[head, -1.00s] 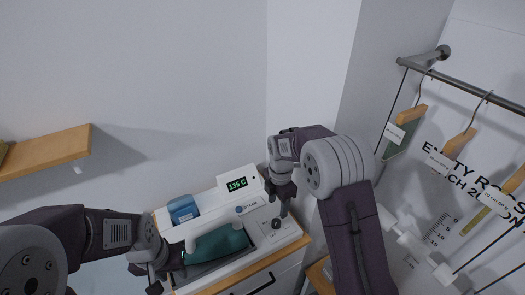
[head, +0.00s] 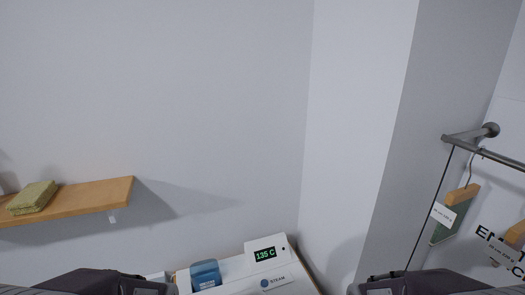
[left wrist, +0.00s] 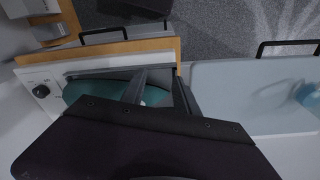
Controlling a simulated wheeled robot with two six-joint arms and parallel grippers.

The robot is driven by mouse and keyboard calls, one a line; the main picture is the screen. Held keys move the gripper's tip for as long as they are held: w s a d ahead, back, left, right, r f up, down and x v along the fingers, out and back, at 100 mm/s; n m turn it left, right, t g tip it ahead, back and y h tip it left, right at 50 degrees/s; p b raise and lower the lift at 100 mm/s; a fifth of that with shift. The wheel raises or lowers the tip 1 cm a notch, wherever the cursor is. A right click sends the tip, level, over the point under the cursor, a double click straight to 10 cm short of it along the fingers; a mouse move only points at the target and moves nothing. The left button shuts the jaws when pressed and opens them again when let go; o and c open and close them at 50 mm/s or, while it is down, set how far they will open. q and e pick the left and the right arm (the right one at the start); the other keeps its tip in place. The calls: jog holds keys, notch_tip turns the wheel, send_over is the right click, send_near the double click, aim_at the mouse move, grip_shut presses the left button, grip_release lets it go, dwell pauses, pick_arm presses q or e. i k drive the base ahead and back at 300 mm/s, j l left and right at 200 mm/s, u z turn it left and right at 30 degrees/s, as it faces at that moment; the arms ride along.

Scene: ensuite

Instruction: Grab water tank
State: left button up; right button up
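The water tank appears to be the blue container (head: 206,275) with a pale label at the left of the white steam station (head: 238,268), at the bottom of the head view. The station's display reads 135 C. In the left wrist view my left gripper (left wrist: 160,80) has its two dark fingers apart over the station. A teal surface (left wrist: 155,96) shows between and beside them, with nothing visibly held. I cannot make out the tank in the left wrist view.
A wooden shelf (head: 90,197) with a folded green cloth (head: 33,197) is on the left wall. A corner pillar (head: 355,130) stands right of the station. A rail (head: 465,140) with hangers is at the far right. Drawer handles (left wrist: 105,32) show below the wooden edge.

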aim_at(205, 275)
jog(key=k+j+u, duration=0.2)
jog(key=j, duration=0.3)
jog(key=j+u, duration=0.2)
jog(key=j, duration=0.3)
jog(key=i+j+u, duration=0.5)
jog(key=j, duration=0.05)
